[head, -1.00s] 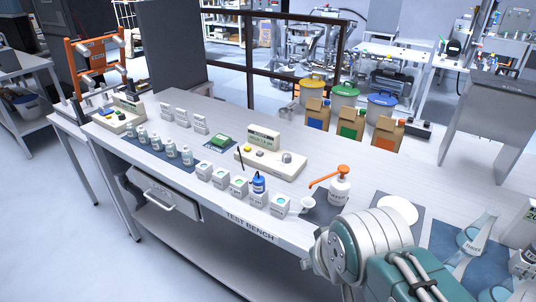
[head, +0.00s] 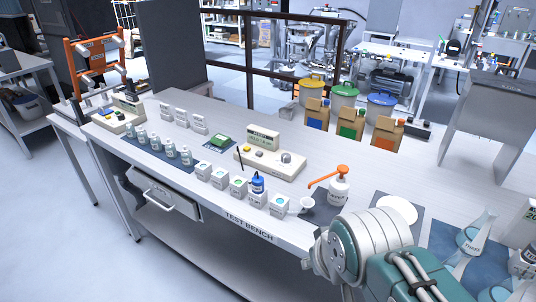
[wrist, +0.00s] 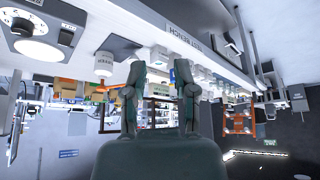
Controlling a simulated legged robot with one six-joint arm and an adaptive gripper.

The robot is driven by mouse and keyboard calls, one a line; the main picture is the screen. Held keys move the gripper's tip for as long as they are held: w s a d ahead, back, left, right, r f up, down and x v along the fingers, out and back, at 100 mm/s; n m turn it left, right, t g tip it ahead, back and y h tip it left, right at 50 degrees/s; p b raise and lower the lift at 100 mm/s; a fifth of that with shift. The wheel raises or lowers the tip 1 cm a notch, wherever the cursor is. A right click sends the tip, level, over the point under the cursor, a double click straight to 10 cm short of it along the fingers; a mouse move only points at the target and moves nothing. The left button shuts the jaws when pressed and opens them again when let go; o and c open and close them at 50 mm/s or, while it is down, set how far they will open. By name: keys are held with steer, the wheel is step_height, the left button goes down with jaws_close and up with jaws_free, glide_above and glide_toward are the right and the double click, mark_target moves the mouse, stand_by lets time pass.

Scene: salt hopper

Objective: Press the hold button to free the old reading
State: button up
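A beige instrument (head: 270,163) with an upright display box (head: 263,138), a yellow button (head: 246,149) and a grey knob (head: 286,157) stands mid-bench in the head view. A second beige device (head: 119,121) with small coloured buttons stands at the bench's far left end. I cannot read which button is marked hold, nor the display's reading. My gripper (wrist: 157,75) shows in the wrist view with its two fingers apart and nothing between them. That view is upside down, with the bench beyond the fingers. In the head view only my arm shows at lower right; the gripper is hidden.
Several white boxes (head: 239,185) and a blue-capped bottle (head: 258,183) line the front edge. Brown bags (head: 352,122) stand at the back.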

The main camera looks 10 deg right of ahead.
jaws_close()
stand_by(1.0)
